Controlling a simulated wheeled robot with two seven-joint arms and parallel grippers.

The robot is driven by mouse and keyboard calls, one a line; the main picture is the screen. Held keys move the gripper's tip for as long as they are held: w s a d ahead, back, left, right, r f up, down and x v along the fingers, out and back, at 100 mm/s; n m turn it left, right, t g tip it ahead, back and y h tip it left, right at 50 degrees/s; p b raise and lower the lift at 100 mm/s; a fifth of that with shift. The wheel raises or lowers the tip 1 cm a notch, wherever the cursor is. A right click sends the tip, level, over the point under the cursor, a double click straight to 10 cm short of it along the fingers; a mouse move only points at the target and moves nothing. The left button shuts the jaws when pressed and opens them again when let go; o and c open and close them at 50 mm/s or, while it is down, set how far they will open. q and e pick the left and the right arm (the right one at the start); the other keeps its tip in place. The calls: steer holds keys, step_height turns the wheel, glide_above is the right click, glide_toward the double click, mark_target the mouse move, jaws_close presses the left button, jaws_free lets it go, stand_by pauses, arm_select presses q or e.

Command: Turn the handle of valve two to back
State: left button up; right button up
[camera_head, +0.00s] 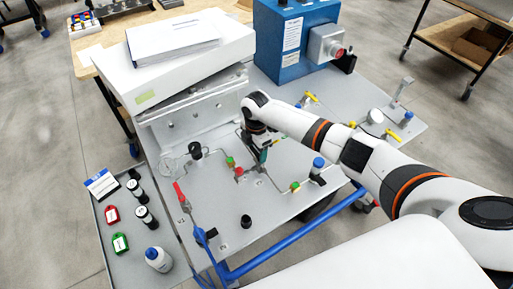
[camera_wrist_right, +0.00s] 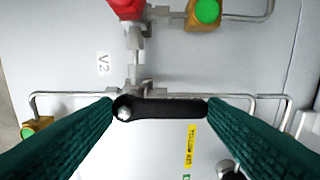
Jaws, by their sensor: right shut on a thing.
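The handle of valve two is a short black lever (camera_wrist_right: 165,108), seen in the right wrist view beside a label reading V2 (camera_wrist_right: 103,63). It lies across the picture, with its bolt end at the left. My right gripper (camera_wrist_right: 165,110) is shut on this lever, with one teal finger at each end of it. In the head view my right gripper (camera_head: 263,155) points down at the middle of the grey panel (camera_head: 285,215), and the lever is hidden there. My left gripper is not in view.
Thin metal pipes with a red fitting (camera_wrist_right: 127,8) and a green-capped fitting (camera_wrist_right: 207,11) run close around the valve. A blue-capped part (camera_head: 318,166) stands right of the gripper. A blue box (camera_head: 285,50) and a white case (camera_head: 180,65) stand behind.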

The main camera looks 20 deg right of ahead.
mark_target(256, 152)
steer(key=shift+w, duration=0.1)
steer(key=o, duration=1)
step_height(256, 152, up, 12)
steer(key=b, duration=0.2)
steer(key=shift+b, duration=0.3)
